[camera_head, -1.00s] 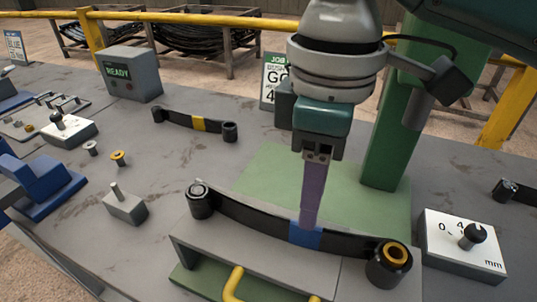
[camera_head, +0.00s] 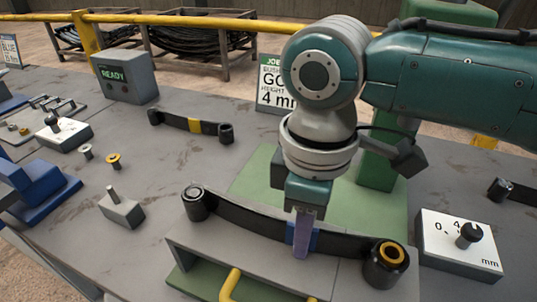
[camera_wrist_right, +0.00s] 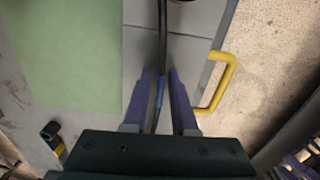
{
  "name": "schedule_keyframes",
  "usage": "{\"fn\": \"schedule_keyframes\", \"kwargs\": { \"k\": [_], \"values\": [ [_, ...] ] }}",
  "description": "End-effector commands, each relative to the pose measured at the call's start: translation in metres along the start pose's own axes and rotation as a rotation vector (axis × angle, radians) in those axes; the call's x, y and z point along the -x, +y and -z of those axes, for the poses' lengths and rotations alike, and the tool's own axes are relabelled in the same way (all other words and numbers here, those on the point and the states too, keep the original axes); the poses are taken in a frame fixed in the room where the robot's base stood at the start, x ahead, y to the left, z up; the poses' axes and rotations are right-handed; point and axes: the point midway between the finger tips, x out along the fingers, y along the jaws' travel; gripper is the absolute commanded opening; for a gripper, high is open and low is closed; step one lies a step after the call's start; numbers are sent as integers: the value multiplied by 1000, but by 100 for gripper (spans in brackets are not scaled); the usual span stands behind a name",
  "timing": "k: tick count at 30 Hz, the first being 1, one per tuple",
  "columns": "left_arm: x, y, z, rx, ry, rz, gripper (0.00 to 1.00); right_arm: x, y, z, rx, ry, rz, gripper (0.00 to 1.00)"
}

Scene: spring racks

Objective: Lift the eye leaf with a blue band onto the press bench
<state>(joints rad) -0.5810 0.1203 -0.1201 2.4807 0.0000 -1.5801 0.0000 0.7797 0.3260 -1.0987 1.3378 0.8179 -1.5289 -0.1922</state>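The black eye leaf with a blue band (camera_head: 262,225) lies across a grey block with a yellow handle, bowed, with a rolled eye at each end. The right eye holds a gold bushing (camera_head: 391,254). My right gripper (camera_head: 302,246) points down at the blue band, one purple finger in front of the leaf. In the right wrist view, the fingers (camera_wrist_right: 162,75) stand on both sides of the leaf at the blue band (camera_wrist_right: 160,90), with a gap visible at the right finger. Purple parts at that view's lower right corner look like my left gripper (camera_wrist_right: 300,160); its state is unclear.
A green plate (camera_head: 262,172) and green column (camera_head: 378,165) stand behind the leaf. A yellow-banded leaf (camera_head: 195,125) lies further back. A white gauge box (camera_head: 455,250) marked mm is at right. A grey READY box (camera_head: 127,78) and blue fixture (camera_head: 35,195) are at left.

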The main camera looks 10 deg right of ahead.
Motion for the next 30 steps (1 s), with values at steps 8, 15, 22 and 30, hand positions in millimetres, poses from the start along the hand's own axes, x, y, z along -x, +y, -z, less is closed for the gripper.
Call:
{"fn": "schedule_keyframes", "kwargs": {
  "k": [8,15,22,30],
  "values": [
    [0,0,0,0,0,0,46,0,0,0,0,0,0,0],
    [0,0,0,0,0,0,46,0,0,0,0,0,0,0],
    [0,0,0,1,0,0,46,0,0,0,0,0,0,0],
    [0,0,0,1,0,0,46,0,0,0,0,0,0,0]
  ]
}}
